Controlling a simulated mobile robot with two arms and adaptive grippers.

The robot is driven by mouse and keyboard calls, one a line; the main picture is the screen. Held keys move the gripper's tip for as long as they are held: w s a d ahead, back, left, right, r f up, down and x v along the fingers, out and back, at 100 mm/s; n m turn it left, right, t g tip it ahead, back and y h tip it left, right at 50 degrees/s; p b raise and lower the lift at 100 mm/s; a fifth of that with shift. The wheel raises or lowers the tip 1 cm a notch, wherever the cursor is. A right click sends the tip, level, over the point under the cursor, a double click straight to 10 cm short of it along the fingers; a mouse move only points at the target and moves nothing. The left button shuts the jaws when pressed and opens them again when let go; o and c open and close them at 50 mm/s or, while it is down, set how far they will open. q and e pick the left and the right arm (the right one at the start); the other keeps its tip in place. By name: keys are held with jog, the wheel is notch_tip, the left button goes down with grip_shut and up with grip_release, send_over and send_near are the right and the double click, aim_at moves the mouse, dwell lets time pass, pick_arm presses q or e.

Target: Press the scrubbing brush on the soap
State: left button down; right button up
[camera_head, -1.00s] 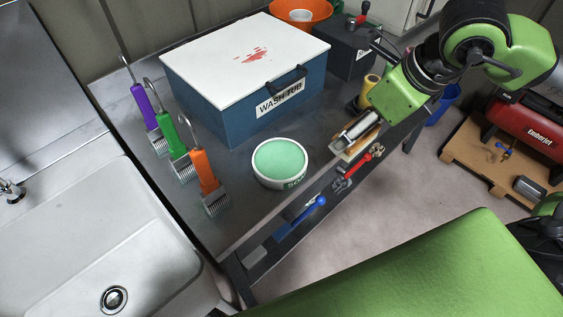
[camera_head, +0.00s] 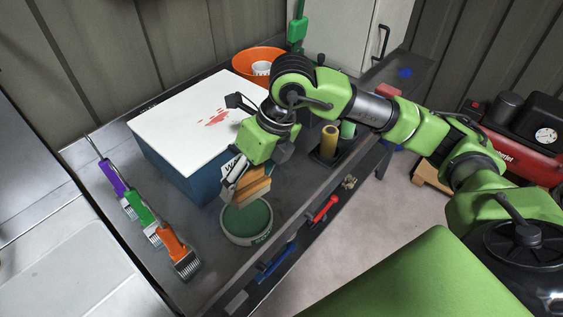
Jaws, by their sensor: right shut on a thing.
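The soap (camera_head: 247,222) is a green disc in a round white dish on the dark bench, in front of the wash tub. My right gripper (camera_head: 240,178) is shut on the scrubbing brush (camera_head: 254,192), a tan wooden block with a paler layer. It holds the brush tilted, over the far part of the soap in the picture. The brush hides part of the soap's far edge. I cannot tell whether the brush touches the soap or hangs just above it. My left gripper is not in view.
The blue wash tub (camera_head: 178,168) with its red-stained white lid (camera_head: 190,120) stands close behind. Purple, green and orange (camera_head: 176,248) handled combs lie at left. An orange bowl (camera_head: 258,60) is at the back. A red-handled tool (camera_head: 325,208) lies lower at right.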

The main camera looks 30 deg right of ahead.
jog(key=shift+w+a+f, duration=0.1)
jog(key=shift+a, duration=0.55)
jog(key=shift+f+b, duration=0.55)
jog(key=shift+f, duration=0.35)
jog(key=shift+f+b, duration=0.95)
jog(key=shift+f, duration=1.1)
jog(key=shift+f+b, duration=0.45)
jog(key=shift+f+b, duration=0.1)
jog(key=shift+b, duration=0.25)
jog(key=shift+r+p, duration=1.9)
jog(key=shift+r, duration=1.65)
